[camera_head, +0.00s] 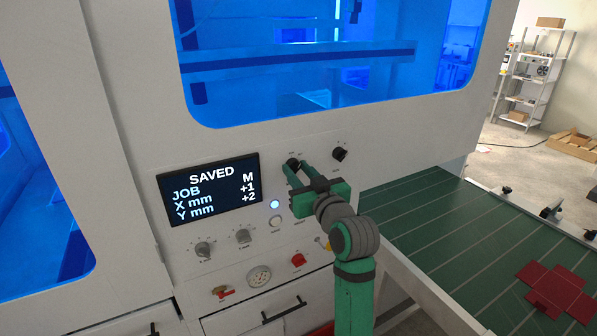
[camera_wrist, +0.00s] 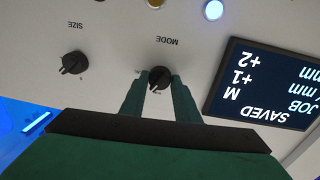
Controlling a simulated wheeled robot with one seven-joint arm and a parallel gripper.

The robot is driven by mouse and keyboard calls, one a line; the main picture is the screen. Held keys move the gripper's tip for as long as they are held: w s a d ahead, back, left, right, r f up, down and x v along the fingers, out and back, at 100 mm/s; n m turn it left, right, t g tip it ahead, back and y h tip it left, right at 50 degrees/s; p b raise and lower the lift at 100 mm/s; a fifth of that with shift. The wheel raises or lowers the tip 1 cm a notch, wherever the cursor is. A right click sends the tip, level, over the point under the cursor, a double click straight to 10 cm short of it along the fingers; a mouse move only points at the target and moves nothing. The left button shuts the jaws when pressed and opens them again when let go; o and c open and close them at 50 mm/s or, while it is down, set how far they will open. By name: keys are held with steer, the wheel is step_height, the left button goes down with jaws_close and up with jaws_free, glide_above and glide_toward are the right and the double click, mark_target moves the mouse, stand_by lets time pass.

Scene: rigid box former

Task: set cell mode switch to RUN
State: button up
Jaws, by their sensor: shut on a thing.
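The black MODE switch knob (camera_wrist: 160,78) sits between the fingertips of my gripper (camera_wrist: 160,85) in the wrist view, which shows the panel upside down. My gripper (camera_head: 296,170) is shut on this knob (camera_head: 292,163), right of the display in the head view. The knob's pointer direction is partly hidden by the fingers, and the small position labels beside it are too small to read. The display (camera_head: 210,188) reads SAVED, JOB M, X mm +1, Y mm +2; it also shows in the wrist view (camera_wrist: 262,85).
The SIZE knob (camera_head: 339,154) is close to the right of my gripper. A lit button (camera_head: 274,204), two grey knobs (camera_head: 203,249) and a red knob (camera_head: 298,260) lie below. A green conveyor table (camera_head: 440,225) with a red flat blank (camera_head: 556,292) stands at right.

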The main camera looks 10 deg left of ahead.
steer(key=n, duration=0.6)
steer(key=shift+d+f+y, duration=0.1)
steer(key=shift+y, duration=0.2)
steer(key=shift+n, duration=0.4)
steer(key=o, duration=1)
steer(key=shift+o, duration=0.2)
steer(key=shift+s, duration=0.1)
steer(key=v, duration=1)
steer(key=shift+s+d, duration=0.15)
steer(key=shift+s, duration=0.05)
steer(key=shift+w, duration=0.1)
